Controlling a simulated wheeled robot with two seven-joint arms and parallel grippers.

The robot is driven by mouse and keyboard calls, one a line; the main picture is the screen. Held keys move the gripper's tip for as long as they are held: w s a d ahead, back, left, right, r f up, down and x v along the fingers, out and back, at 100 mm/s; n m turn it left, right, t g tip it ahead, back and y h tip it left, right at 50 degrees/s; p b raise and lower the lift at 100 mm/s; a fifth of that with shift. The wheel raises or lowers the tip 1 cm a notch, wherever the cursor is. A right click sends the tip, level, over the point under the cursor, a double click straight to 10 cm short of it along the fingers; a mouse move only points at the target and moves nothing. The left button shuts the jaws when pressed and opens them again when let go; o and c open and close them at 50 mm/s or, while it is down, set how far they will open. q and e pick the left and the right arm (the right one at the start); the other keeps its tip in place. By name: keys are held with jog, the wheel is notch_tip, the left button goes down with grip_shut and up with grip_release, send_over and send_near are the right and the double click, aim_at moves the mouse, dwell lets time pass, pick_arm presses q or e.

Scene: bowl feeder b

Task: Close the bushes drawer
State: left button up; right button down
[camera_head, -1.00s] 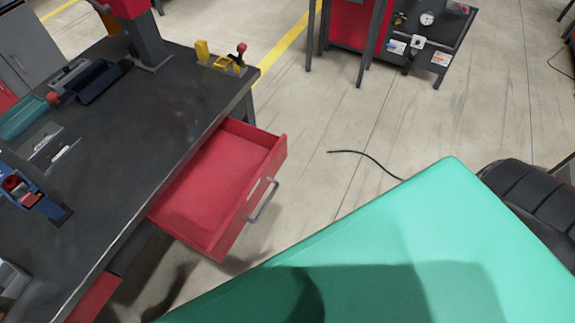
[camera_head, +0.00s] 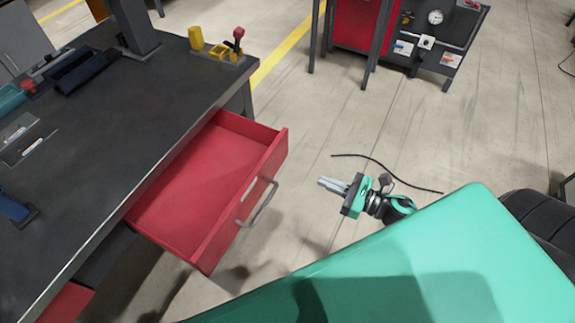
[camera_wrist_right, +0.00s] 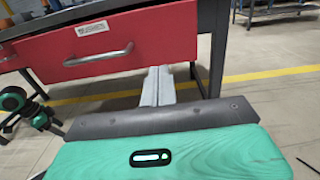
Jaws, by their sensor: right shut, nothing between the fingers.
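The red drawer (camera_head: 208,185) stands pulled well out of the dark workbench in the head view, and its inside looks empty. Its grey bar handle (camera_head: 260,203) is on the front panel. In the right wrist view the drawer front (camera_wrist_right: 120,45) shows with its handle (camera_wrist_right: 98,55) and a small label, too small to read. My right gripper (camera_head: 322,182) is shut and empty, to the right of the drawer front and apart from it, with its fingers pointing toward it. Its fingers also show in the right wrist view (camera_wrist_right: 158,78). My left gripper is not in view.
The workbench (camera_head: 110,130) carries yellow holders (camera_head: 218,52), dark trays (camera_head: 82,70) and a blue tool (camera_head: 14,210) on its top. A black cable (camera_head: 385,168) lies on the floor beyond my right gripper. A red cabinet (camera_head: 352,35) stands at the back. Floor between gripper and drawer is clear.

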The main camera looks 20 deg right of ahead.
aim_at(276, 162)
jog(key=p+x, duration=0.2)
jog(key=x, duration=0.9)
jog(key=shift+w+r, duration=0.1)
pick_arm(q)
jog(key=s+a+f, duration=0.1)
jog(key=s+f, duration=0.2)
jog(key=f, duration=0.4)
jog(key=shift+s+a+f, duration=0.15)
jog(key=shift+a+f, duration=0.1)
pick_arm(e)
jog(key=shift+w+a, duration=0.45)
jog(key=shift+w, duration=0.05)
jog(key=shift+w+a, duration=0.1)
